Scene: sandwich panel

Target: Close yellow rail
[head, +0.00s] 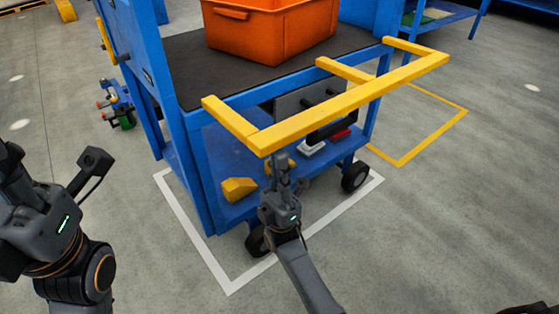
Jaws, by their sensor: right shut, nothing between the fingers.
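The yellow rail (352,99) is a long bar with three short arms reaching back to the near top edge of the blue cart (190,122). It stands out from the cart toward me, roughly level with the cart top. My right gripper (280,163) is shut and empty. It points up just below the rail's left part in the picture; I cannot tell whether it touches the rail. My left gripper (14,160) is at the left edge, well away from the rail. Its fingers are dark and partly cut off, so their opening is unclear.
An orange bin (268,30) stands on the cart's dark top. The lower shelf holds a yellow block (238,189) and other small items. The cart's black wheels stand within a white floor outline (218,276). Grey floor is free on the right.

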